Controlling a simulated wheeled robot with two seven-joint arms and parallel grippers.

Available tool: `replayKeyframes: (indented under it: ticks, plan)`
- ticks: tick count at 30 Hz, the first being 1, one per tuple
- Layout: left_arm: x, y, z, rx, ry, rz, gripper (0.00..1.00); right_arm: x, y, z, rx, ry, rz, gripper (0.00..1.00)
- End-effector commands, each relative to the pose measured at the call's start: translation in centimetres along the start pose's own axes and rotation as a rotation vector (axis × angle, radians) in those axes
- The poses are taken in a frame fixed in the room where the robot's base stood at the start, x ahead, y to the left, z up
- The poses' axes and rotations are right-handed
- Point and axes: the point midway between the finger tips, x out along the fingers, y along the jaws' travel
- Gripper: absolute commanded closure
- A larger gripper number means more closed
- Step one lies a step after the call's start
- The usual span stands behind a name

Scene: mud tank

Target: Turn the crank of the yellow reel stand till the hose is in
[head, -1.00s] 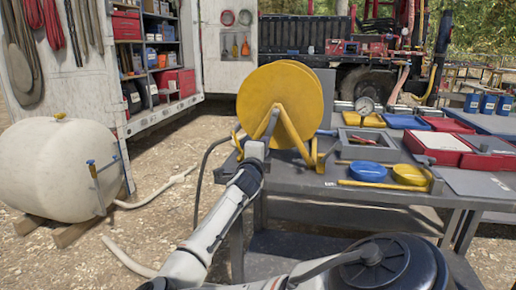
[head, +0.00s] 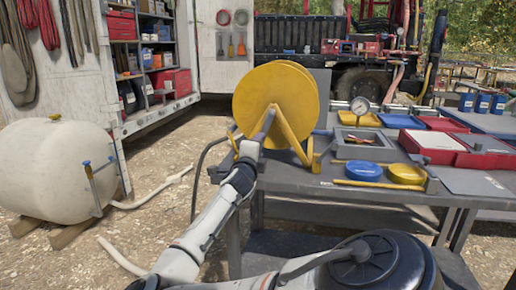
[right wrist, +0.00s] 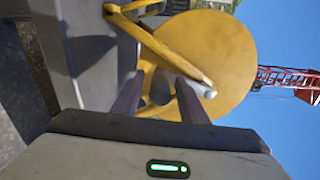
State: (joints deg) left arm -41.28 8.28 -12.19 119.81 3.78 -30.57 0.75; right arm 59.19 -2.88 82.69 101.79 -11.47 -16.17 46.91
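The yellow reel stand (head: 276,104) is on the left end of the grey workbench, its large round disc facing me. My right gripper (head: 268,115) is at the front of the stand, in front of the disc and beside a slanted yellow leg. In the right wrist view the two fingers (right wrist: 160,92) are apart, with a dark knob-like piece (right wrist: 159,88) between them and gaps beside it. A pale rod end (right wrist: 209,93) lies just right. The crank cannot be made out clearly. A dark hose (head: 196,175) hangs from the stand's left side. My left gripper is not in view.
The workbench (head: 330,183) holds a gauge (head: 360,107), a grey tray, blue and yellow round lids (head: 364,169) and red boxes right of the reel. A white tank (head: 50,170) stands left. Pale hose pieces (head: 160,190) lie on open gravel between.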

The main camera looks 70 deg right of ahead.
Motion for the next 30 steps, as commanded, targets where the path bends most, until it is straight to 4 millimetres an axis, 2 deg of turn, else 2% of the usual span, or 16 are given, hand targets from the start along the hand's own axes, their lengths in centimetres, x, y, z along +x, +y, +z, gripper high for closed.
replayKeyframes:
  ticks: [5,18,23,30]
  plan:
    - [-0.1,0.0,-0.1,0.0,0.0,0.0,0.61,-0.4,0.0,0.0,-0.001,0.0,0.0,0.61]
    - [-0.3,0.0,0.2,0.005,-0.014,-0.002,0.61,-6.8,0.0,0.1,0.001,-0.001,0.001,0.61]
    - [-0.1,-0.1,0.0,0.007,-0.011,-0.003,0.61,-7.5,0.0,0.0,0.0,0.0,0.0,0.61]
    - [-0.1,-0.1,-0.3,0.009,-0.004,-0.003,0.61,-7.5,0.0,0.0,-0.001,0.0,0.0,0.61]
